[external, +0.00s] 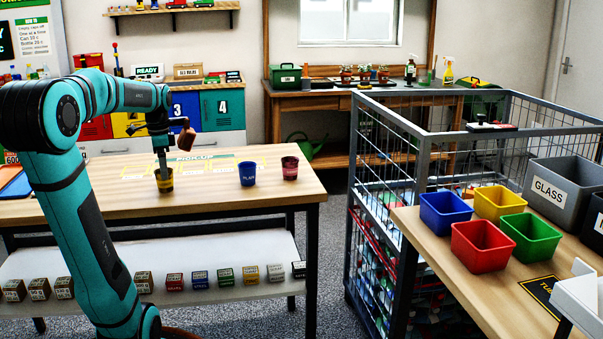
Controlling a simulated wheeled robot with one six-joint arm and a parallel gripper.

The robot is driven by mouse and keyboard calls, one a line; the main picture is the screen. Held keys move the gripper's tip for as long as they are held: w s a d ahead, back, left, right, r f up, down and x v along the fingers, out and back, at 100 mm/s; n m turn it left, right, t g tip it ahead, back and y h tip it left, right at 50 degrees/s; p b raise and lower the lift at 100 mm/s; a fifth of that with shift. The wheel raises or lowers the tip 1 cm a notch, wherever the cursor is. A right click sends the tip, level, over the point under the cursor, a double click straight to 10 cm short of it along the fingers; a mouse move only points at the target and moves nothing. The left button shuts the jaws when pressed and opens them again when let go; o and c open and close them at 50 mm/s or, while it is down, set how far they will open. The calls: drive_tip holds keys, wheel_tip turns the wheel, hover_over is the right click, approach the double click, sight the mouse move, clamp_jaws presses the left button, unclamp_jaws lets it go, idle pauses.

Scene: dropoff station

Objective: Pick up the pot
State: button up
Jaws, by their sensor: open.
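Three small pots or cups stand upright on the wooden table. A dark one with a yellow band (165,182) is at the left, a blue one (247,174) with white lettering is to the right of it, and a dark reddish one (290,168) is near the right end. My arm reaches over the table from the left. My gripper (163,168) points down at the yellow-banded pot, with its narrow tip at or just inside the rim. The fingers are open but small in the picture. I cannot tell whether they touch the pot.
Several small boxes stand on the lower shelf (200,256). At the right are a wire cage (427,150) and a table with blue (444,214), yellow, red and green bins and a grey GLASS bin (549,191).

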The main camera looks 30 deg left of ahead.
wheel_tip(320, 180, down, 3)
drive_tip(key=shift+r, duration=0.2)
drive_tip(key=c, duration=1)
drive_tip(key=shift+r, duration=0.1)
wheel_tip(320, 180, up, 10)
